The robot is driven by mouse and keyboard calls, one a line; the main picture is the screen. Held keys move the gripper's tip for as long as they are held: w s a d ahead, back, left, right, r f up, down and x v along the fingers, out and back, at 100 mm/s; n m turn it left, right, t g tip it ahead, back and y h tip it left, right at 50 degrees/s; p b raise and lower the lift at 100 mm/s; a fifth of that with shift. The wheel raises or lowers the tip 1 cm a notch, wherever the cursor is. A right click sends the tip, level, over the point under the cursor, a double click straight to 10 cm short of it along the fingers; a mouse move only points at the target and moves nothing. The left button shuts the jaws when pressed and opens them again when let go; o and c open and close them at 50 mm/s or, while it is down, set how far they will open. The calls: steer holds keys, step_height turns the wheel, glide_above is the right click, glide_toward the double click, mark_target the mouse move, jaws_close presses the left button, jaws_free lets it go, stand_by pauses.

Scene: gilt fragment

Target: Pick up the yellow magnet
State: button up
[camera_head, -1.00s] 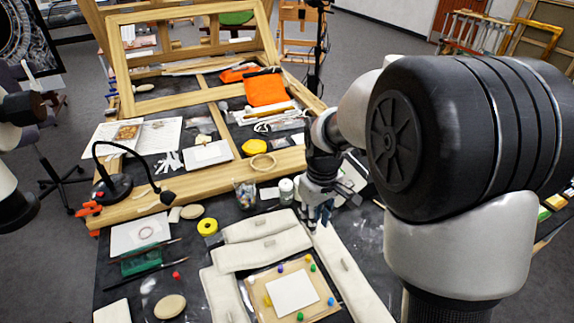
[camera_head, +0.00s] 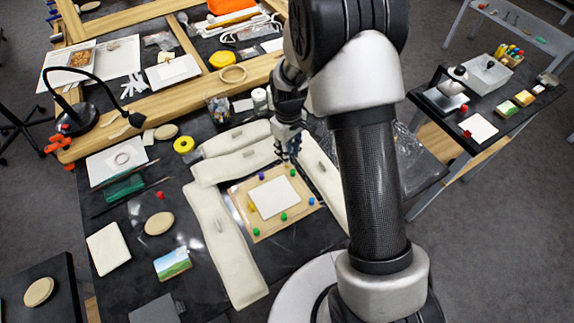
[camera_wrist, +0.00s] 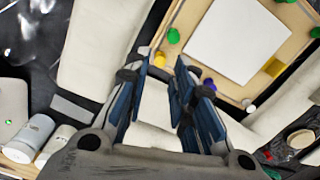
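A wooden board (camera_head: 273,231) with a white sheet (camera_head: 272,197) on it carries several small coloured magnets. A yellow piece (camera_head: 251,207) shows at the left edge of the sheet in the head view. In the wrist view a small round yellow magnet (camera_wrist: 160,59) sits by the board's edge near a green one, and a flatter yellow piece (camera_wrist: 273,67) lies at the sheet's edge. I cannot tell which of these matches the head view. My gripper (camera_head: 291,158) hangs by the board's upper right side. Its fingers (camera_wrist: 172,92) are apart, with nothing between them.
Cream padded weights (camera_head: 234,140) lie around the board. A white bottle (camera_head: 260,100) and a jar (camera_head: 219,108) stand behind. A yellow tape roll (camera_head: 183,144) lies to the left. A side table (camera_head: 497,112) with small items stands at the right.

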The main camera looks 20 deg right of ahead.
step_height(320, 180, down, 5)
steer(key=shift+w+a+f+b, duration=0.15)
steer(key=shift+f+b, duration=0.05)
steer(key=shift+b, duration=0.65)
steer(key=shift+c, duration=0.4)
steer(key=c, duration=0.4)
